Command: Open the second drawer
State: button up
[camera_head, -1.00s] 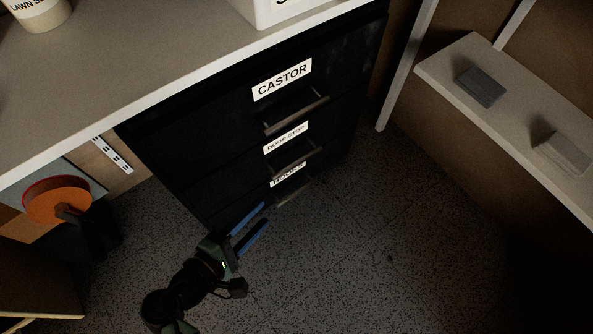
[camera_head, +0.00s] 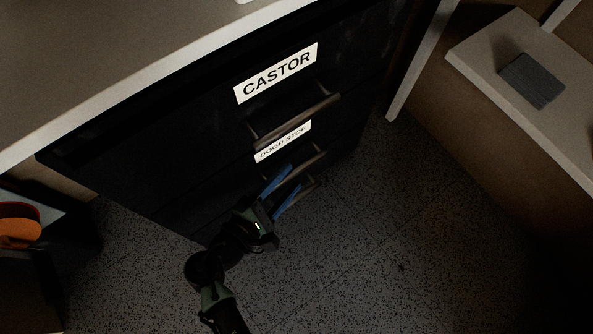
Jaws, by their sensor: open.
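A black drawer cabinet (camera_head: 190,150) stands under the counter with its drawers closed. The top drawer has a CASTOR label (camera_head: 276,73) and a bar handle (camera_head: 295,115). The second drawer has a DOOR STOP label (camera_head: 283,141), and its bar handle (camera_head: 307,160) is partly hidden by my gripper. My gripper (camera_head: 294,178) is open, with two blue fingers pointing up and right at the cabinet front. The fingertips are close to the second handle; I cannot tell whether they touch it.
The light counter (camera_head: 120,50) overhangs the cabinet. A shelf (camera_head: 500,60) with a grey block (camera_head: 532,80) is at the right. An orange round object (camera_head: 18,230) is at the left. The speckled floor (camera_head: 400,240) in front is clear.

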aim_at(292, 176)
jog(key=shift+b+x, duration=0.55)
jog(key=shift+x, duration=1.4)
jog(key=shift+r, duration=0.1)
grip_shut()
